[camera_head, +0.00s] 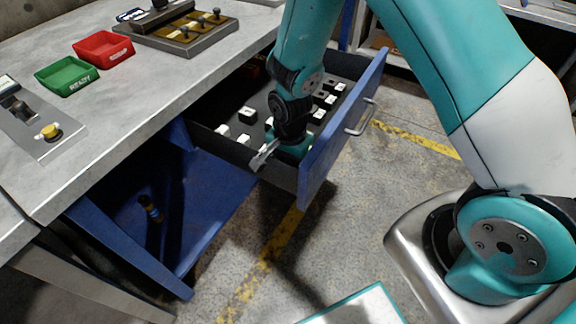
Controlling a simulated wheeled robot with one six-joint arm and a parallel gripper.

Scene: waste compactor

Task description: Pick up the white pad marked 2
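Several small white pads lie in the open drawer (232,151), among them one near its middle (247,114), one at its left (222,130) and one farther right (319,114). The marks on them are too small to read, so I cannot tell which is marked 2. My gripper (264,157) is low over the drawer's near left part, by its near wall. Its fingers are small and seen from the side, so I cannot tell if they are open or hold anything. My arm hides part of the drawer's middle.
The drawer's blue front with a metal handle (362,118) stands right of my gripper. The grey workbench (150,115) is at the left, with a green tray (66,76) and a red tray (103,48). A blue lower compartment (205,205) lies below. Floor is clear in front.

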